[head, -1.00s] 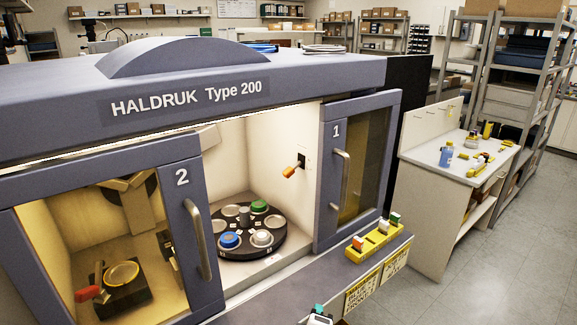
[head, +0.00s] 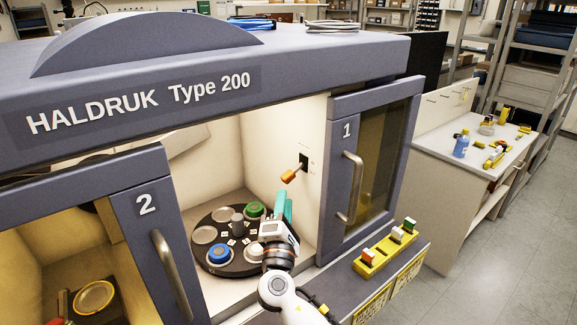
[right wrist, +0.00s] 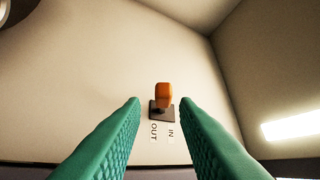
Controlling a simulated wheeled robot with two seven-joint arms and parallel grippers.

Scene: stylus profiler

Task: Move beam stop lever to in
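The beam stop lever (head: 289,175) has an orange knob and sticks out of a dark slot in the chamber's inner right wall. In the right wrist view the orange knob (right wrist: 163,94) shows above a dark plate, with the label OUT below left and IN below right. I cannot tell for sure which label it is set to. My right gripper (head: 284,205) is inside the chamber opening, below the lever. Its teal fingers (right wrist: 160,103) are apart and empty, with the lever ahead between the tips and seemingly not touched. My left gripper is not in view.
Below my gripper is a round dark carousel (head: 211,259) with blue, green and white capped parts. Door 1 (head: 345,155) with its handle stands right of the opening, door 2 (head: 150,240) left. A yellow rack (head: 375,262) sits on the front ledge.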

